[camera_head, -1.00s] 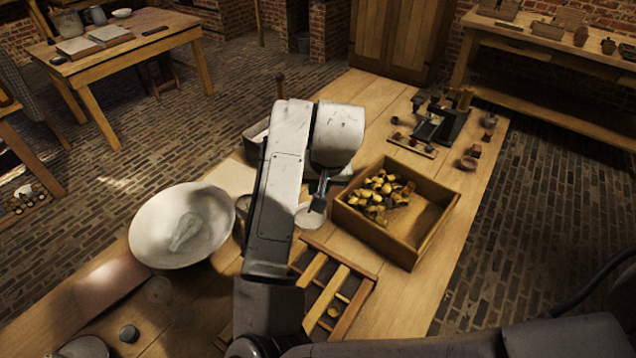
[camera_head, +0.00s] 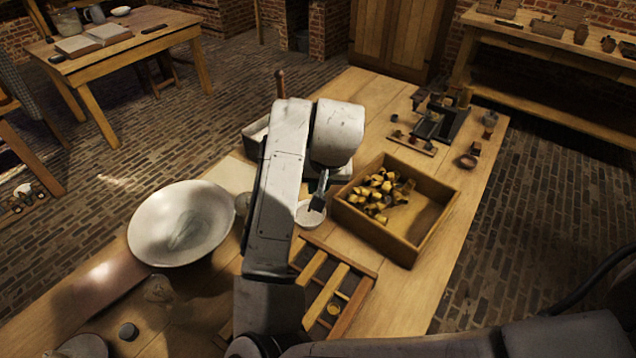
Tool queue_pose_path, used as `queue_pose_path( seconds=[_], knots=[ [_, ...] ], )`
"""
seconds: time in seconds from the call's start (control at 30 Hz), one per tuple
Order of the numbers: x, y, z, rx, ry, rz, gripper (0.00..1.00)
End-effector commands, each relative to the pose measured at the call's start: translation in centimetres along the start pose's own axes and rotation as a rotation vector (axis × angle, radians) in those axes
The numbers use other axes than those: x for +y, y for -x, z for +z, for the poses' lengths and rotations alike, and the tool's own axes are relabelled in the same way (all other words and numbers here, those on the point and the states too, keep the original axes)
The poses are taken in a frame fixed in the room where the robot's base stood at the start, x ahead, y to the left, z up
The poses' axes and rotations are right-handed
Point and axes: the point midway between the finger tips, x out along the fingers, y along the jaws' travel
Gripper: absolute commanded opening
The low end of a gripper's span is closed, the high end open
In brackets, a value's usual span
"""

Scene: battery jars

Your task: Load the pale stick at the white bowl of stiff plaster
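My gripper (camera_head: 318,201) hangs from my arm in the middle of the bench, its small dark tip pointing down. It is over or just beside a small white bowl (camera_head: 307,219), which is partly covered by my gripper and arm. I cannot tell whether the fingers are open or shut, or whether they hold anything. A much larger white bowl (camera_head: 150,231) stands at the left with a pale, translucent shape in it. Which bowl holds the plaster is not clear. I cannot make out the pale stick.
A wooden box (camera_head: 437,222) of yellow and dark pieces stands right of my gripper. A slatted wooden rack (camera_head: 352,308) lies in front. A dark metal device (camera_head: 446,124) and small pots are at the far right. My arm hides part of the bench behind it.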

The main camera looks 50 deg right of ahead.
Motion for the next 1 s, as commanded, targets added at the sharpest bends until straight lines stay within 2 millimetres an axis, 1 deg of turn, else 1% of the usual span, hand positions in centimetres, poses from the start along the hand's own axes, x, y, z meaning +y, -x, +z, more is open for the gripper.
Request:
queue_pose_path(
  seconds=[0.8, 1.0],
  knots=[
    [0.12, -0.89, 0.30, 0.000, 0.001, 0.000, 0.00],
    [0.12, -0.86, 0.29, 0.000, 0.000, 0.000, 0.00]
  ],
)
